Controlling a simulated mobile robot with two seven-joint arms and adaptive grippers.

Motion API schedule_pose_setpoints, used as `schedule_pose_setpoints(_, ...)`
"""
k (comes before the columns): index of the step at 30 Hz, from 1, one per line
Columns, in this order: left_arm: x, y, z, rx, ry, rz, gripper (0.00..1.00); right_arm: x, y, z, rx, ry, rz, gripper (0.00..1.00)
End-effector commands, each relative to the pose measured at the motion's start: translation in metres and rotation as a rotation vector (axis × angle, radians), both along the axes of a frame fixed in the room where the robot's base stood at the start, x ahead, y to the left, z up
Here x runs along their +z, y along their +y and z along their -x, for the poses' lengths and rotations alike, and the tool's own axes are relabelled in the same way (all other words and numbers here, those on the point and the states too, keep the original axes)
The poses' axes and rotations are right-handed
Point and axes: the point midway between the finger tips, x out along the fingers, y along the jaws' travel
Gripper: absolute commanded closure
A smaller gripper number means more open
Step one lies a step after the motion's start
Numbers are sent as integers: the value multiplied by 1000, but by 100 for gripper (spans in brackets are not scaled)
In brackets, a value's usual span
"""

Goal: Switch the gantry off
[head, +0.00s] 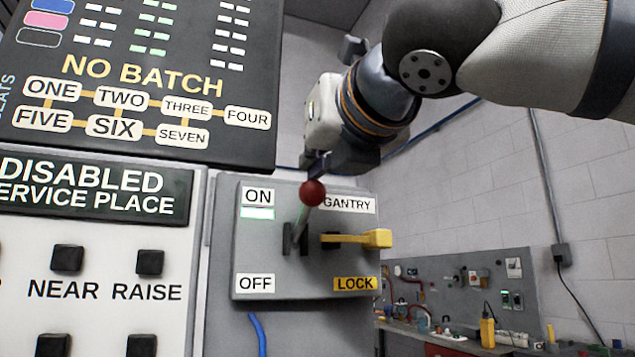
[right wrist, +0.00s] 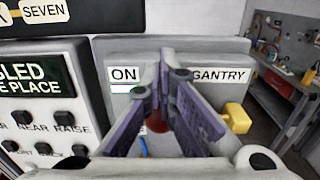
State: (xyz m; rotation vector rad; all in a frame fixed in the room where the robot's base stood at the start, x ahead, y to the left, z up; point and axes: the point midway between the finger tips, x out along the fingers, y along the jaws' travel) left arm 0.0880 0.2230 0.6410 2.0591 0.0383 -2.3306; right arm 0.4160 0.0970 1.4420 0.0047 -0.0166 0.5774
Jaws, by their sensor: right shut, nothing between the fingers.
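The grey gantry switch box (head: 275,270) is on the wall, with ON at its upper left, OFF at its lower left and a pale green lit bar under ON. Its lever ends in a red ball knob (head: 312,193), raised towards the ON side. A yellow lock handle (head: 376,238) sticks out to the right, above the LOCK label. My right gripper (head: 319,166) is shut and empty, its fingertips right by the top of the knob; I cannot tell if they touch. In the right wrist view the fingers (right wrist: 167,80) partly hide the red knob (right wrist: 157,125). My left gripper is not in view.
A black NO BATCH board (head: 140,70) hangs at upper left. Below it is a white button panel (head: 100,315) with a DISABLED SERVICE PLACE display (head: 95,190). A workbench with a tool board (head: 450,285) stands far back right. Space in front of the switch box's lower part is clear.

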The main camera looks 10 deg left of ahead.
Motion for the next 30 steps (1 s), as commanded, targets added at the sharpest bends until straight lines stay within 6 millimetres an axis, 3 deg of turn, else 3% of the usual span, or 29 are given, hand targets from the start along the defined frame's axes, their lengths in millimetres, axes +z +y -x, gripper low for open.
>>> schedule_pose_setpoints(13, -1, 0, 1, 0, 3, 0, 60, -2, 0, -1, 0, 1, 1, 100)
schedule_pose_setpoints(30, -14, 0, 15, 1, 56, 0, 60, -47, 1, -5, 0, 10, 3, 100)
